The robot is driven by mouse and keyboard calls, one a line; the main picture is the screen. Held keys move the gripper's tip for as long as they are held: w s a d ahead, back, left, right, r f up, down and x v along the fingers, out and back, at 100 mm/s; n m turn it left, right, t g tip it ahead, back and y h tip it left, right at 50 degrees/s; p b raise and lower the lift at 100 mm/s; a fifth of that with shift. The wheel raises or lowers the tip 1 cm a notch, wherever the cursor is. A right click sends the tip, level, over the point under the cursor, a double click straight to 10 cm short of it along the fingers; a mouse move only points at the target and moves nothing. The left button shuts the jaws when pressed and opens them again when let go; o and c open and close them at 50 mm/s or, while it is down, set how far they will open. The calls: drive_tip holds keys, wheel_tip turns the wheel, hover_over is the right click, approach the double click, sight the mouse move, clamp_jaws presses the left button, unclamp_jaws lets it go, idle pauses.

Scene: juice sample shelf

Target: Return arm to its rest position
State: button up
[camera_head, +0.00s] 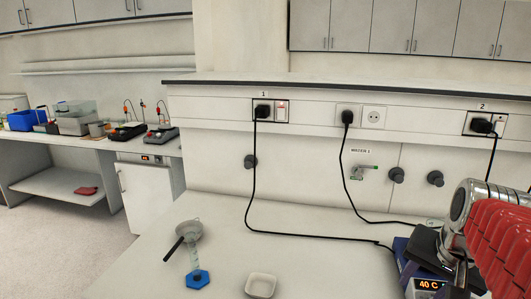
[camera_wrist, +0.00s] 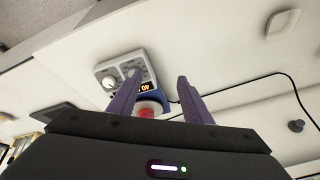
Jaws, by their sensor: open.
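My gripper (camera_wrist: 158,76) shows in the wrist view as two purple fingers on a dark body, spread apart. No object is clasped between the fingertips. Beyond the fingers is a heater with a lit display (camera_wrist: 145,88), knobs and a blue side. A blurred red spot (camera_wrist: 146,111) shows between the fingers; I cannot tell what it is. In the head view the heater's display (camera_head: 431,284) reads 40 C at the lower right, partly covered by silver, black and red parts. The gripper's fingers cannot be made out there.
In the head view, a strainer-topped glass on a blue hexagonal base (camera_head: 197,279) and a white square dish (camera_head: 261,285) stand on the bench. A black cable (camera_head: 300,232) crosses the bench toward the heater. Wall sockets (camera_head: 361,116) and a shelf edge (camera_head: 350,90) are behind.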

drive_tip(key=s+a+f+n, duration=0.1)
drive_tip(key=s+a+n, duration=0.1)
drive_tip(key=a, duration=0.4)
drive_tip(key=s+a+f+n+y, duration=0.1)
drive_tip(key=s+a+f+n, duration=0.1)
drive_tip(key=a+n, duration=0.2)
drive_tip(key=s+a+f+n+t, duration=0.1)
drive_tip(key=s+a+f+n, duration=0.1)
drive_tip(key=a, duration=0.5)
drive_tip(key=shift+a+n+y, duration=0.3)
drive_tip(key=shift+a+n, duration=0.05)
drive_tip(key=shift+n, duration=0.05)
